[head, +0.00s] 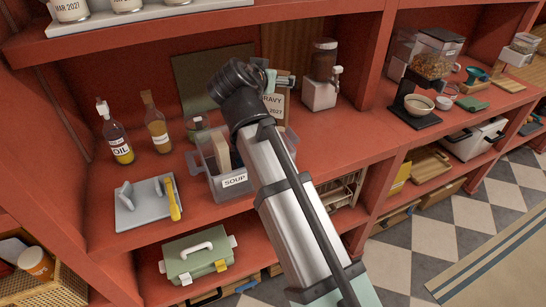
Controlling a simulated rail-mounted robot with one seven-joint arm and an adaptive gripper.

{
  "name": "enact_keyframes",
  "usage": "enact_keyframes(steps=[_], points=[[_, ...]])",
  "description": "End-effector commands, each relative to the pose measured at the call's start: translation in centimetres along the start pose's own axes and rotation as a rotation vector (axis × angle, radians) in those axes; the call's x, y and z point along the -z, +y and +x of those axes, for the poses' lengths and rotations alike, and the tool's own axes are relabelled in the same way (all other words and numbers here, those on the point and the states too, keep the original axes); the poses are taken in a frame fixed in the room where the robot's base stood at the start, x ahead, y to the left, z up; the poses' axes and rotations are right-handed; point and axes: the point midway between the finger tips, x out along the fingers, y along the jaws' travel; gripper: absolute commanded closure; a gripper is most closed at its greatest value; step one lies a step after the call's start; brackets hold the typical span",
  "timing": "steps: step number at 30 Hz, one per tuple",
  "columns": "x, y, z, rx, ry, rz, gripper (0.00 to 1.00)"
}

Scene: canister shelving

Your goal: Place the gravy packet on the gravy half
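The gravy packet (274,108) is pale, with "GRAVY" and a date printed on it. It hangs upright just below my gripper (284,82), which appears shut on its top edge. My arm hides the packet's left side and much of the gripper. A clear divided bin (203,178) stands on the middle shelf, below and left of the packet. Its front left carries a "SOUP" label (234,181), and a tan packet (221,151) stands upright inside. My arm covers the bin's right part, so the gravy half and any label there are hidden.
A grey board with a yellow-handled tool (146,204) lies in front. A dispenser (320,85) stands to the right. The upper shelf (140,22) overhangs.

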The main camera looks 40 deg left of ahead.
Motion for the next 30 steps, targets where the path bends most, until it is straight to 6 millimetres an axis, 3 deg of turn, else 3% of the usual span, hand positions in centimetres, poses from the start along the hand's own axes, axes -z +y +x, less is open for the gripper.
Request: enact_keyframes(steps=[21, 30], points=[[-12.6, 0.1, 5.0, -0.001, -0.002, -0.003, 0.62], [-14.5, 0.0, 5.9, 0.000, 0.001, -0.001, 0.62]])
